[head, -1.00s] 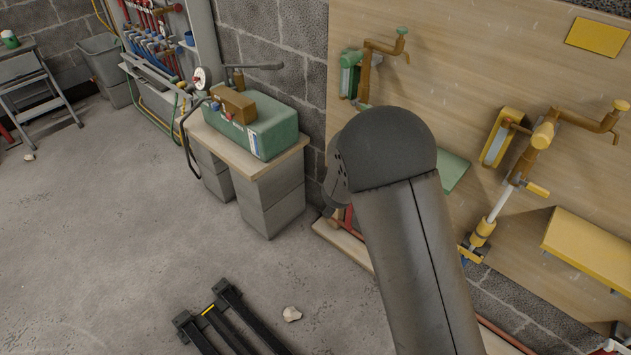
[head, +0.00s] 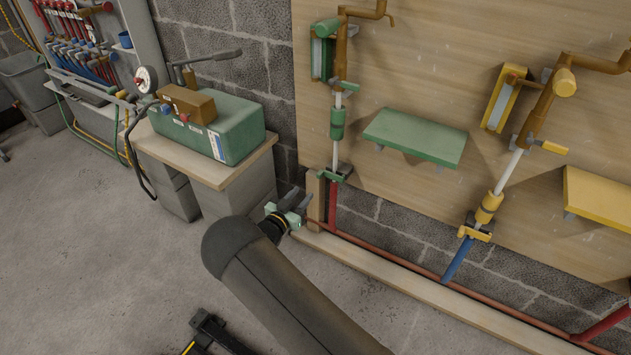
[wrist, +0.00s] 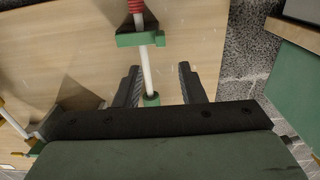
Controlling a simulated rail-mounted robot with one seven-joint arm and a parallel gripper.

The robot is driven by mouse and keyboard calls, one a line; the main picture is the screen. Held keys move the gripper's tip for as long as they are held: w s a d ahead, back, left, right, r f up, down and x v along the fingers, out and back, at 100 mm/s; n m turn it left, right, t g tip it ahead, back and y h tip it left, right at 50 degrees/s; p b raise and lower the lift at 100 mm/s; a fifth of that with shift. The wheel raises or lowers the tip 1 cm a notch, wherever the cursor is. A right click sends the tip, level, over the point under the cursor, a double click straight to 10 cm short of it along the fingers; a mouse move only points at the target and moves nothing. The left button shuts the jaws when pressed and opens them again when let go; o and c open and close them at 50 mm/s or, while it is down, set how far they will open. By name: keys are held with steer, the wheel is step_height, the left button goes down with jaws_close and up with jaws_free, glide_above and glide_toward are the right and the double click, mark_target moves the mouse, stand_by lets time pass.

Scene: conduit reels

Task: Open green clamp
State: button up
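The green clamp (head: 341,172) sits at the lower end of the white tube on the left station, with a red pipe below it. In the wrist view the clamp (wrist: 140,39) lies above my fingers, between a red ribbed piece and the white tube (wrist: 146,68). A green sleeve (head: 337,123) is higher on the tube; a green piece also shows in the wrist view (wrist: 152,100). My gripper (head: 299,200) is left of and below the clamp in the head view. Its two dark fingers (wrist: 160,85) are apart and empty, with no visible contact with the clamp.
A green shelf (head: 415,137) juts from the board to the right. A yellow station with its own clamp (head: 474,234) is farther right. A low wooden ledge with a red pipe runs along the wall. A bench with a green pump (head: 215,130) stands left.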

mark_target(318, 176)
steer(key=b+x, duration=0.2)
steer(key=x, duration=0.7)
steer(key=shift+w+d, duration=0.1)
steer(key=shift+w, duration=0.25)
jaws_close()
